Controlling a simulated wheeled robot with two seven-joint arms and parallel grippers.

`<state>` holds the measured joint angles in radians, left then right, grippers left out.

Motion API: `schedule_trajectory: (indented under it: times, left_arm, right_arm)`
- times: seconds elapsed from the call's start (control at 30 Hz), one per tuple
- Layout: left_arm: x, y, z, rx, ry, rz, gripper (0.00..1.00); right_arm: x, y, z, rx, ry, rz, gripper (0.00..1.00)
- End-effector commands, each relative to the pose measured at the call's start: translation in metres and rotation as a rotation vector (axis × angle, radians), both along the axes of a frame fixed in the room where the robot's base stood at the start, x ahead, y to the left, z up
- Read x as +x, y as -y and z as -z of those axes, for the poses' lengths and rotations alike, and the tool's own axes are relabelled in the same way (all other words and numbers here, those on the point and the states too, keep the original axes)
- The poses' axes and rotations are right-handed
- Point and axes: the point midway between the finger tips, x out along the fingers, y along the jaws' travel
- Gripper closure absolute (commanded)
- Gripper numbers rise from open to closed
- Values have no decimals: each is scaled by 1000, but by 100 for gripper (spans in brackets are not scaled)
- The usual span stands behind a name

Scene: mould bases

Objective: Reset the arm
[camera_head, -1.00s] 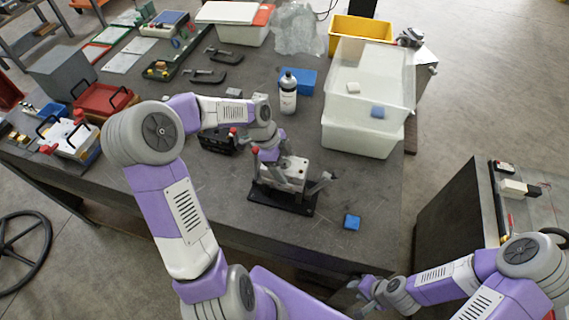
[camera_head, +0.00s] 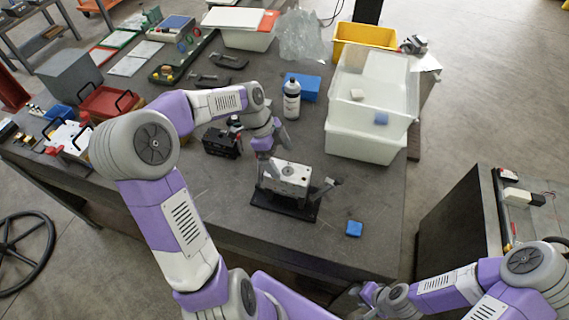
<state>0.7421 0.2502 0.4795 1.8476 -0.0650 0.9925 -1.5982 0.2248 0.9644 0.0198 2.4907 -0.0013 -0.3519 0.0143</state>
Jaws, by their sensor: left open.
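My left arm comes in from the left and reaches over the dark table (camera_head: 240,207). My left gripper (camera_head: 262,160) is open and points down just behind and left of the metal mould base (camera_head: 289,177), whose jaws are partly hidden by the arm's wrist. The mould base sits on a black plate (camera_head: 284,204) on the table. My right arm is low at the right, off the table's front edge. Its gripper (camera_head: 352,296) is at the bottom of the view, small and partly hidden, so its jaws cannot be made out.
A blue block (camera_head: 354,229) lies right of the mould base. A bottle (camera_head: 291,99), a blue box (camera_head: 303,86), clear and white bins (camera_head: 364,146) and a black block (camera_head: 221,143) stand behind. A red tray (camera_head: 107,102) is at the left. The table's front is clear.

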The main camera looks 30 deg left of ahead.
Motion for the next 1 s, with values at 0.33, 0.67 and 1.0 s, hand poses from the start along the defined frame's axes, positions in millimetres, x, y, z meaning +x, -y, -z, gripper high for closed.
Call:
schedule_trajectory:
  times: [0.33, 0.67, 1.0]
  left_arm:
    - [-1, -4, -11, -1, 2, 1, 0]
    - [-1, -4, -62, 0, 1, 1, 0]
    - [-1, -4, -102, 0, 1, 0, 0]
  right_arm:
    - [0, 0, -1, 0, 0, 0, 64]
    - [0, 0, -52, 0, 0, 0, 64]
    - [0, 0, -93, 0, 0, 0, 64]
